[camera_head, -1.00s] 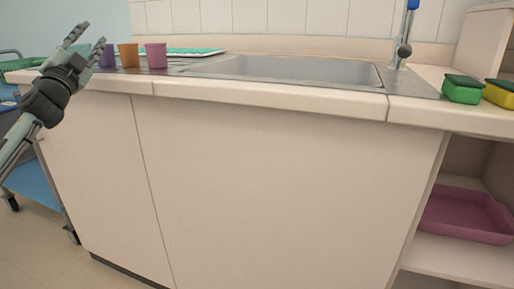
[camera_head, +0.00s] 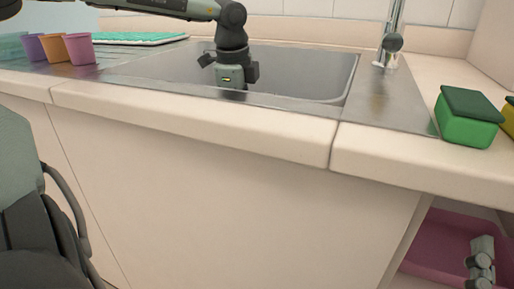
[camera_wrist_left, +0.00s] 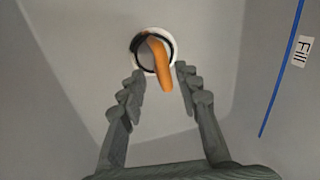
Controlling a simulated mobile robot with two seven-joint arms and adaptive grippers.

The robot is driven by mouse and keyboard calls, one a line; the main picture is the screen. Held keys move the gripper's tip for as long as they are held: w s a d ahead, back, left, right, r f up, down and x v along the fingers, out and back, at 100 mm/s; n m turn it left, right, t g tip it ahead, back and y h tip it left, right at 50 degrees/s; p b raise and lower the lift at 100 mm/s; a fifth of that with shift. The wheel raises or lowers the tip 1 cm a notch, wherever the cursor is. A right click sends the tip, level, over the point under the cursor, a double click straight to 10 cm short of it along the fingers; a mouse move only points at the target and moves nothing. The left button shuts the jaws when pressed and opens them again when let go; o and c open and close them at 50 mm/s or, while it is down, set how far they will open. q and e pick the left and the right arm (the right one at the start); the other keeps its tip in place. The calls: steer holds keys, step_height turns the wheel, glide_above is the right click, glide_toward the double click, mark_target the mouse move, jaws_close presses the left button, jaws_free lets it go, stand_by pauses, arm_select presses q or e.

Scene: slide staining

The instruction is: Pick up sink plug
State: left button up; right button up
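The sink plug shows in the left wrist view as a pale round disc with a dark ring and an orange handle (camera_wrist_left: 161,66), lying on the sink floor. My left gripper (camera_wrist_left: 159,74) is open, with one finger on each side of the handle and gaps between. In the head view my left gripper (camera_head: 231,78) points down into the metal sink (camera_head: 300,70). Its fingertips and the plug are hidden there behind the sink's front rim. Part of my right gripper (camera_head: 482,262) shows at the lower right edge; its opening cannot be made out.
A tap (camera_head: 392,42) stands behind the sink at the right. A green sponge (camera_head: 468,117) lies on the right counter. Purple, orange and pink (camera_head: 79,49) cups and a green mat (camera_head: 135,38) are at the left. The sink wall has a blue line and a "Fill" label (camera_wrist_left: 301,50).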

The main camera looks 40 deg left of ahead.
arm_select(q)
steer(key=f, duration=0.2)
steer(key=w+f, duration=0.1)
steer(key=f, duration=0.4)
steer(key=shift+w+a, duration=0.3)
steer(key=shift+w, duration=0.1)
steer(key=shift+c, duration=0.4)
jaws_close()
steer(key=shift+r, duration=0.1)
